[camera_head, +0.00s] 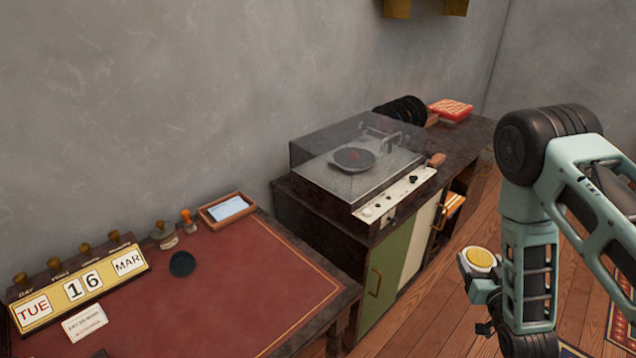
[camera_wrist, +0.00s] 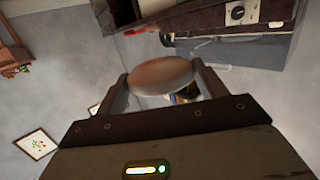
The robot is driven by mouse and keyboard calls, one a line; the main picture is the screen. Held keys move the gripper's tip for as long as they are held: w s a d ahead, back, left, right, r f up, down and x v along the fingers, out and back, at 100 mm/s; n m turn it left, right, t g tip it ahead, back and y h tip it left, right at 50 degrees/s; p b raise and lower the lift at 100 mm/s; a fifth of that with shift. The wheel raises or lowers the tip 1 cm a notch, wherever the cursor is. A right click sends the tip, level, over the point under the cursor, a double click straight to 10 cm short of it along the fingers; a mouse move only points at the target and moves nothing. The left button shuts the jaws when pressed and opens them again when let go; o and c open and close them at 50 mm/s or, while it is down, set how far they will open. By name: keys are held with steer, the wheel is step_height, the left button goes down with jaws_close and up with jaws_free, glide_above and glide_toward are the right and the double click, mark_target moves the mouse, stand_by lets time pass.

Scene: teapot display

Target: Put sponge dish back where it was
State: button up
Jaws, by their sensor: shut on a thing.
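The sponge dish (camera_head: 482,258), a small round dish with a yellow top, is at the lower right in the head view. My gripper (camera_head: 480,265) is shut on it and holds it up in front of the cabinet, over the floor. In the wrist view the dish (camera_wrist: 163,74) shows as a smooth brown rounded shape between the two fingers of my gripper (camera_wrist: 163,83). Its yellow top is hidden there.
A red-topped desk (camera_head: 235,290) bears a date calendar (camera_head: 80,287), stamps (camera_head: 163,236), a dark round object (camera_head: 182,263) and a wooden tray (camera_head: 227,209). A record player (camera_head: 350,165) stands on the cabinet (camera_head: 385,280). The desk's middle is bare.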

steer(key=shift+w+a, duration=0.2)
steer(key=shift+a, duration=0.2)
steer(key=w+a+n+y+b, duration=0.3)
steer(key=a+y+b, duration=0.3)
steer(key=a, duration=0.7)
step_height(320, 180, up, 4)
steer(key=n+g+y+b, duration=0.5)
steer(key=n+y+b, duration=0.1)
steer(key=b, duration=0.5)
glide_above(271, 315)
steer(key=w+d, duration=0.8)
steer(key=w, duration=0.1)
steer(key=shift+s+f, duration=0.15)
steer(key=shift+s, duration=0.1)
steer(key=s+a+r+n+g+y+b, duration=0.2)
steer(key=s+a+r+n+g+b, duration=0.1)
steer(key=s+a, duration=0.5)
steer(key=shift+s, duration=0.25)
steer(key=shift+a, duration=0.1)
steer(key=shift+f+b, duration=1.2)
steer(key=shift+f, duration=3.55)
steer(key=shift+f, duration=0.1)
